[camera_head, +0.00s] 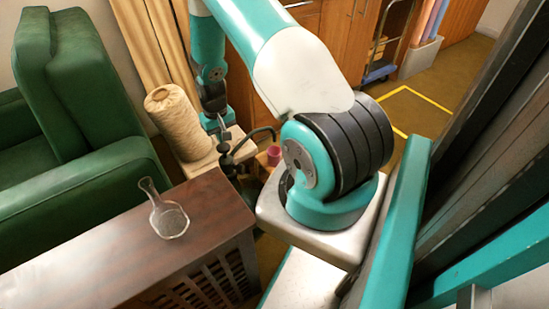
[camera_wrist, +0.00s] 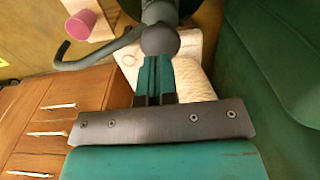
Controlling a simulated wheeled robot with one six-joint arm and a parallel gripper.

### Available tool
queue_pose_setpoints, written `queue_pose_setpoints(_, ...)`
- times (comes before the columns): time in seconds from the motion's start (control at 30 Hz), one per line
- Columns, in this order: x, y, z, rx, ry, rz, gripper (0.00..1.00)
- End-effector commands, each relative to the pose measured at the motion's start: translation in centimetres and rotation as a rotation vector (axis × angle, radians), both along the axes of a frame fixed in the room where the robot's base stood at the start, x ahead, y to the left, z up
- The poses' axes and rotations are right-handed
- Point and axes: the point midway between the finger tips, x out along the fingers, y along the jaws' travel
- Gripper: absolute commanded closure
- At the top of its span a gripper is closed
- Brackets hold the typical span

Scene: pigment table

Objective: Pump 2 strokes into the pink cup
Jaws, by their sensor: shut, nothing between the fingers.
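The pink cup (camera_head: 274,155) stands on a light top, just right of a dark grey-green pump (camera_head: 228,158) in the head view. In the wrist view the pump's round head (camera_wrist: 160,40) is straight ahead of the fingers, and its curved spout reaches left near the pink cup (camera_wrist: 80,24). My gripper (camera_head: 224,133) is shut and empty, its fingertips close above the pump head. In the wrist view the shut fingers (camera_wrist: 155,68) line up with the head; I cannot tell whether they touch it. The pump's lower body is mostly hidden.
A cone of cream yarn (camera_head: 174,118) stands beside the pump. A dark wooden chest (camera_head: 120,245) with a glass flask (camera_head: 167,213) on it is in front. A green armchair (camera_head: 75,110) is at the left, wooden cabinets (camera_head: 335,30) behind.

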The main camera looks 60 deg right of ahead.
Motion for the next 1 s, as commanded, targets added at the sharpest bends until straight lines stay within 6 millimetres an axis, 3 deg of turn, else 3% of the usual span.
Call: queue_pose_setpoints(1.0,0.0,0.0,-3.8,0.000,0.001,0.000,1.00)
